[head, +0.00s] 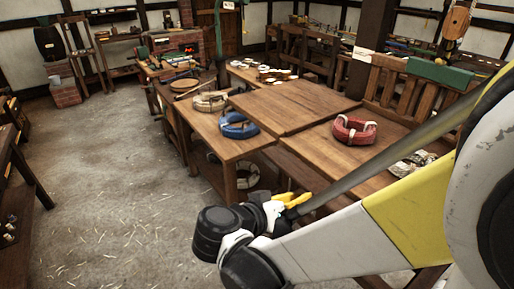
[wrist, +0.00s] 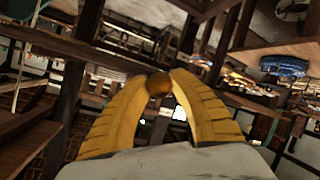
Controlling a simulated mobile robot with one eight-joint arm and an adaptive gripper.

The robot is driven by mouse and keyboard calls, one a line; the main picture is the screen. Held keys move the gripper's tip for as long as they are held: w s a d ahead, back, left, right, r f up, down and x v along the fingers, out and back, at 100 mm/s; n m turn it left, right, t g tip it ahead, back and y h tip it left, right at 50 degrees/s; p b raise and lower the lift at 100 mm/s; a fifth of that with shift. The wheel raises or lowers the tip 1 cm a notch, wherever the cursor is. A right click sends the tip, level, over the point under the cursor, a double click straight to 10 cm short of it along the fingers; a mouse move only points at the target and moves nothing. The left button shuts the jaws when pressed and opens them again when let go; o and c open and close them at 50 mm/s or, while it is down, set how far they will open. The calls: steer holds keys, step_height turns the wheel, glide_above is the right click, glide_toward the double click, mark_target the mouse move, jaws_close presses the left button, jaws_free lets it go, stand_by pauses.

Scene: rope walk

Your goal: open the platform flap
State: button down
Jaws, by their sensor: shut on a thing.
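A wooden platform with plank panels (head: 350,152) stands in the middle of the head view. A broad flat panel (head: 290,104) at its centre looks like the flap; it lies about level, and I cannot make out its hinge. My gripper (head: 297,199) is low, beside the platform's near side. In the wrist view my yellow fingers (wrist: 159,88) close at their tips on a small round brown knob (wrist: 158,83). What the knob is fixed to is hidden behind the fingers and in shadow.
A blue rope coil (head: 239,126) lies on the left bench, and a red rope coil (head: 354,130) lies on the right panel. A pale coil (head: 247,174) rests on the shelf below. The floor (head: 110,160) to the left is clear, with scattered straw.

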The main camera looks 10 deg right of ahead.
steer(key=c, duration=1.1)
jaws_free()
steer(key=v, duration=1.2)
steer(key=shift+a, duration=0.1)
steer(key=shift+c, duration=0.4)
